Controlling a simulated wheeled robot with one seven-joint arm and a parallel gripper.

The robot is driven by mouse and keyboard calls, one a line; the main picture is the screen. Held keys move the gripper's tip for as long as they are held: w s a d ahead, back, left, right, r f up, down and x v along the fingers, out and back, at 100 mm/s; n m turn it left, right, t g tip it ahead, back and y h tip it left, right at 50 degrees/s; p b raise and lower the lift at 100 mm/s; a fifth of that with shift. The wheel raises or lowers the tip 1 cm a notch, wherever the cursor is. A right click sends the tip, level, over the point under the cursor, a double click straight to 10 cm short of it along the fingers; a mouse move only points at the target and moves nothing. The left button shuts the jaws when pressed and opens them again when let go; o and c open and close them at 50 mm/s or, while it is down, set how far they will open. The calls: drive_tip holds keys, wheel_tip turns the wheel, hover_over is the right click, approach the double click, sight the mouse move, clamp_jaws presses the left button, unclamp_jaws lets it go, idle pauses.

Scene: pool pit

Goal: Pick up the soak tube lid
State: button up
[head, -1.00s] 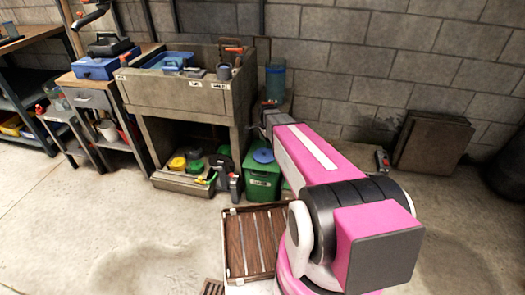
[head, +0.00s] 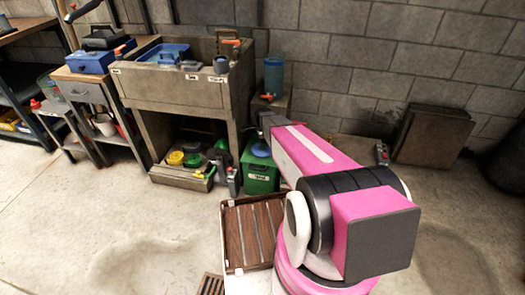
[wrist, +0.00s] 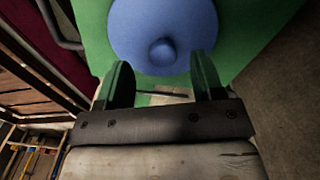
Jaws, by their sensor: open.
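The blue round lid with a small central knob (wrist: 163,24), which I take as the soak tube lid, lies on top of a green box in the wrist view. In the head view the lid (head: 261,149) shows as a small blue disc on the green box (head: 259,176), partly behind my arm. My gripper (wrist: 163,78) is open and empty. Its two green fingers reach to the near edge of the lid in the picture, one on each side of the knob. I cannot tell the height gap between fingertips and lid.
A grey sink bench (head: 180,90) stands left of the green box, with several coloured tubs below. A blue cylinder (head: 274,75) stands behind my arm. A wooden slatted crate (head: 250,235) lies on the floor in front. The floor at left is clear.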

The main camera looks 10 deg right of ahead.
wheel_tip(320, 180, down, 3)
drive_tip(key=shift+w+f, duration=0.15)
drive_tip(key=shift+f, duration=0.05)
drive_tip(key=c, duration=1)
drive_tip(key=shift+r, duration=0.15)
